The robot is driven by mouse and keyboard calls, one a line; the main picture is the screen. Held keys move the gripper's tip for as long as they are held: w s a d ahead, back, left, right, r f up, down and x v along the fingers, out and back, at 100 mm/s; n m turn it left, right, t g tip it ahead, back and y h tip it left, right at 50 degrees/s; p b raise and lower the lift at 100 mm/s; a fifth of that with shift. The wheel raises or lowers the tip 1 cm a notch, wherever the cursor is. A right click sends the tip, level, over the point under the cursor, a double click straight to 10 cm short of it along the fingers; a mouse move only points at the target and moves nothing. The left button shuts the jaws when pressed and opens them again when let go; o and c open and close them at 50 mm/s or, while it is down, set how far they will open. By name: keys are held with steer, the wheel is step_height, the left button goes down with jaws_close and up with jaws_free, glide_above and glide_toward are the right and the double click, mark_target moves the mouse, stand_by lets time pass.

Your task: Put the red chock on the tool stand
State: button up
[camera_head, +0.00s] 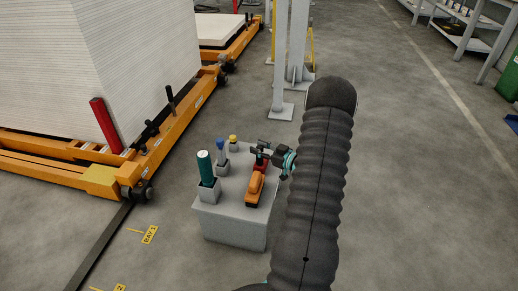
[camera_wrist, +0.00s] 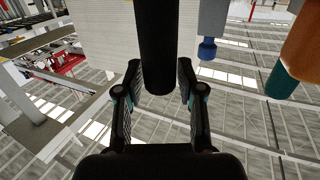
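The red chock (camera_head: 261,166) is a small red block with a black grip, at the back right of the grey tool stand (camera_head: 232,231). My gripper (camera_head: 272,153) comes in from the right at its grip. In the wrist view, which is upside down, the black grip (camera_wrist: 157,45) stands between my two fingers (camera_wrist: 158,80), whose tips lie against its sides. The chock's red part is out of that view. I cannot tell whether its underside touches the stand top. My arm hides part of the stand's right side.
An orange tool (camera_head: 255,188) lies in front of the chock. Green (camera_head: 205,167), blue (camera_head: 220,150) and yellow (camera_head: 233,140) capped items stand along the stand's left side. A red bar (camera_head: 106,125) leans by the sheet stack (camera_head: 120,60) on an orange trolley. A grey post rises behind.

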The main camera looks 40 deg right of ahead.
steer(key=shift+o, duration=0.3)
steer(key=shift+r, duration=0.1)
steer(key=shift+r, duration=0.2)
steer(key=f+v, duration=0.1)
steer(key=v, duration=1.1)
steer(key=w+a+r+g+h, duration=0.3)
steer(key=w+r+h, duration=0.3)
steer(key=w+r, duration=0.45)
steer(key=s+a+r+m+g+h, duration=0.2)
steer(key=a+r+h, duration=0.2)
steer(key=a+r, duration=0.65)
steer(key=s+a+r+m+g+y, duration=0.1)
steer(key=s+a+r+g+y, duration=0.2)
steer(key=s+a, duration=2)
steer(key=s+g+y, duration=0.1)
steer(key=s+g, duration=0.1)
steer(key=g, duration=0.1)
steer(key=shift+a+r+m+y+p, duration=0.2)
steer(key=shift+a+m+y+p, duration=0.1)
steer(key=shift+p, duration=0.1)
